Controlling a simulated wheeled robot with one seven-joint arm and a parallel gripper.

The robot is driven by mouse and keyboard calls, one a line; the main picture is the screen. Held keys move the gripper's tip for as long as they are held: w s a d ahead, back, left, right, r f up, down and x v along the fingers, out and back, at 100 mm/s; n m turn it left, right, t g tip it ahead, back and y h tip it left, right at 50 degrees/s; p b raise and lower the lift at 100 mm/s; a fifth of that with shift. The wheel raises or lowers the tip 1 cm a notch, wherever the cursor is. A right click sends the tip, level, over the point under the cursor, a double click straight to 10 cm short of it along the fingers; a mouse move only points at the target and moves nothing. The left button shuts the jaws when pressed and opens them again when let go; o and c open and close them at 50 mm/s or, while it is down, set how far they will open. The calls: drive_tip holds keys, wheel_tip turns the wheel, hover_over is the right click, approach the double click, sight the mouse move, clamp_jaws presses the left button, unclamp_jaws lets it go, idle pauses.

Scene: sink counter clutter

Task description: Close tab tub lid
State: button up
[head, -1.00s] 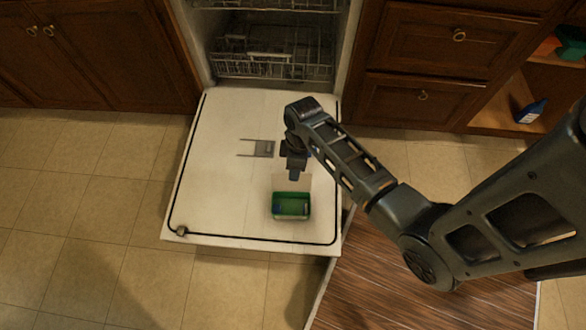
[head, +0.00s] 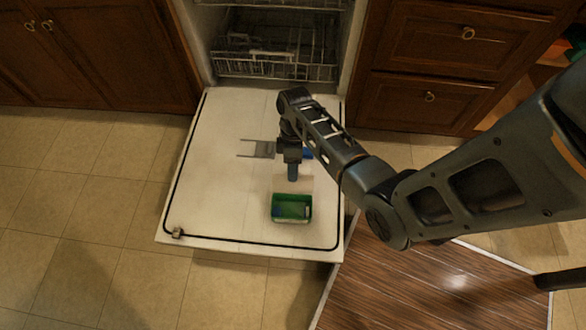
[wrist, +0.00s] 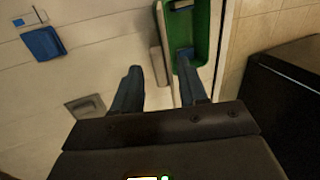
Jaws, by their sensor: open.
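The green tub (head: 291,218) stands on the lowered dishwasher door, and it also shows in the wrist view (wrist: 201,36). A pale panel (head: 297,184), apparently its raised lid, stands at the tub's far side, partly behind my gripper. In the wrist view the lid (wrist: 170,45) appears as a thin pale strip along the tub's edge. My gripper (head: 292,174) is open, pointing down by the lid; in the wrist view its fingers (wrist: 160,82) lie either side of the strip, one overlapping the tub. I cannot tell whether they touch it.
The dishwasher door (head: 215,200) is flat, with a grey fitting (head: 258,149) and a blue piece (head: 307,155) near my gripper. The rack (head: 275,65) is behind. A wood-topped surface (head: 420,285) lies at front right. The door's left side is clear.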

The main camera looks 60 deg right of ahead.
drive_tip(key=shift+a+f, duration=0.1)
drive_tip(key=shift+f, duration=0.15)
clamp_jaws()
idle(0.5)
